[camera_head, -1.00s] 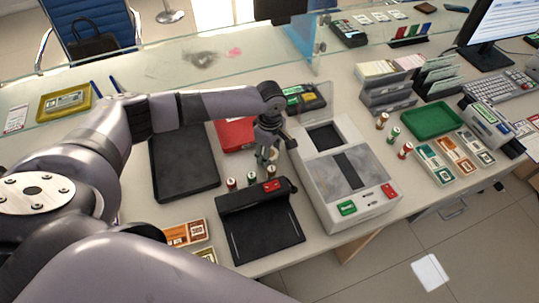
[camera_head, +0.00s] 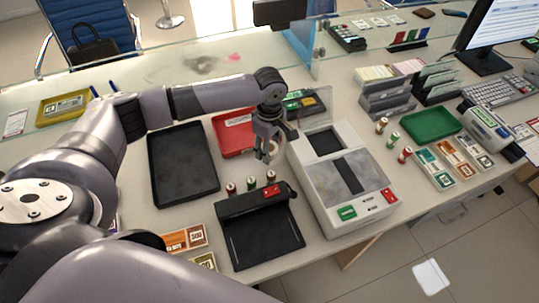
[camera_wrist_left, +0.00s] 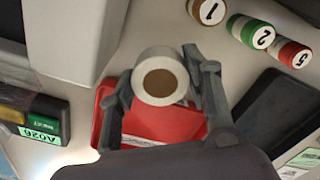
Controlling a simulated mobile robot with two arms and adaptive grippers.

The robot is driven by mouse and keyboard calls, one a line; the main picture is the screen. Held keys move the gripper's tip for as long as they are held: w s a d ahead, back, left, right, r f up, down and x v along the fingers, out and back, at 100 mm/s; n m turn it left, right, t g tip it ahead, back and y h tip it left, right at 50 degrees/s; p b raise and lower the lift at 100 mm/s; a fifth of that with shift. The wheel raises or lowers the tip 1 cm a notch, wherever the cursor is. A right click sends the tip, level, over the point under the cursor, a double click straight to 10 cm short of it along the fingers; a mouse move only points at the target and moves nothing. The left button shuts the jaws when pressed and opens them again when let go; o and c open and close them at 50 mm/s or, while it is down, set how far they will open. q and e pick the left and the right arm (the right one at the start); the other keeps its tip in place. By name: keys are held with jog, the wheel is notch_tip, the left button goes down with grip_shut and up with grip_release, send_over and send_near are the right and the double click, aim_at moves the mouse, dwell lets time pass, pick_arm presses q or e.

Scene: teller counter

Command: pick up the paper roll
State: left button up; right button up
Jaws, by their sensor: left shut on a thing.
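The paper roll (camera_wrist_left: 160,80) is a white ring with a brown core. In the left wrist view it sits between the two fingers of my left gripper (camera_wrist_left: 157,88), which is shut on it. In the head view my left gripper (camera_head: 267,158) points down, left of the grey counting machine, and the roll (camera_head: 275,149) is partly hidden by the fingers. The roll appears to be held above the counter, though the exact height is hard to judge. My right gripper is not in view.
Three coin rolls (camera_head: 251,184) stand just in front, behind a black device (camera_head: 265,235). A grey machine (camera_head: 340,175) is close on the right. A red tray (camera_head: 228,140) and a black tray (camera_head: 180,165) lie to the left. A glass screen (camera_head: 200,70) stands behind.

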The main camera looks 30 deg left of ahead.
pick_arm(q)
notch_tip(320, 180, up, 15)
jog(key=shift+b, duration=0.4)
